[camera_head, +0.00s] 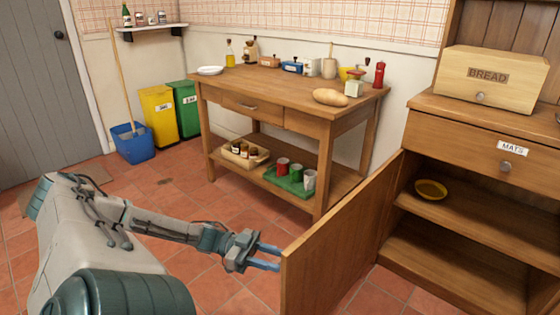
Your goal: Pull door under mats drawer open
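The cabinet door (335,245) under the mats drawer stands swung wide open, out into the room to the left of the cabinet. The mats drawer (468,146), with its white label and round knob, is closed above the opening. Two shelves show inside, with a yellow dish (431,189) on the upper one. My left gripper (270,257) is to the left of the door, its blue fingers apart and pointing at the door's free edge. Nothing shows between the fingers. Whether a fingertip touches the door is unclear. My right gripper is not in view.
A wooden table (300,112) with a bread loaf and jars stands at the back middle. Yellow (159,116) and green (186,108) bins and a blue bucket (134,143) stand at the back left. A bread box (490,78) sits on the cabinet. The tiled floor around the door is clear.

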